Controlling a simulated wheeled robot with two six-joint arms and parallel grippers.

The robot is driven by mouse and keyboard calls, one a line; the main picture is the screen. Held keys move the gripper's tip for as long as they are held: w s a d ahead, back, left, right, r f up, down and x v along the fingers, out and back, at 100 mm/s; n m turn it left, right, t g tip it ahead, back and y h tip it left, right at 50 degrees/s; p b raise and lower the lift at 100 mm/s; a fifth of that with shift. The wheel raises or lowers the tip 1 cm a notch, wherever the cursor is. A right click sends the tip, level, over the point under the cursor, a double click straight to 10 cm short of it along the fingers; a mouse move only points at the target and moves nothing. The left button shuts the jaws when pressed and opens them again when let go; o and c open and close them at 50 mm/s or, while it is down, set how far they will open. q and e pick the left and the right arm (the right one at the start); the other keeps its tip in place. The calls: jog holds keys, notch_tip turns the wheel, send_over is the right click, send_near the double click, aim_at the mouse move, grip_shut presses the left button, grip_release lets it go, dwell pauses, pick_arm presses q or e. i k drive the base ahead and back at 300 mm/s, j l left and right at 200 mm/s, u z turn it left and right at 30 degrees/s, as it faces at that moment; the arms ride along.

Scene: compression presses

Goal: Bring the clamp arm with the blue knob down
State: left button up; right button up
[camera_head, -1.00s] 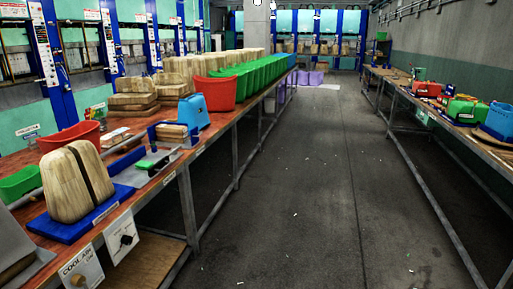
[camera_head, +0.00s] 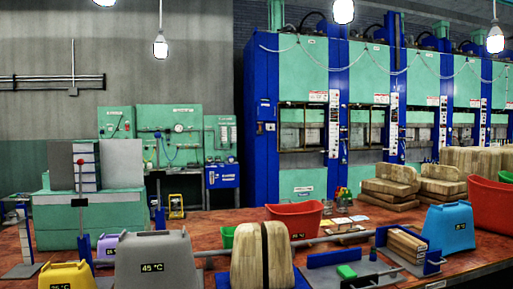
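At the left, an upright rod with a red knob (camera_head: 80,162) rises above the bench and carries a dark crosspiece. To its right stands a second, thinner upright arm (camera_head: 158,178), also with a dark crosspiece. A long grey bar (camera_head: 325,239) lies nearly level behind the wooden block (camera_head: 262,258). Neither of my grippers shows.
On the red-brown bench (camera_head: 215,222) stand a grey block marked 45 °C (camera_head: 155,268), a yellow block (camera_head: 66,276), a purple block (camera_head: 107,246) and a blue block (camera_head: 449,226). Red bins (camera_head: 295,219) and stacked wooden blocks (camera_head: 391,182) are at the right. Tall presses (camera_head: 364,70) stand behind.

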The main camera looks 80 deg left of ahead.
aim_at(158, 174)
jog(key=u, duration=1.85)
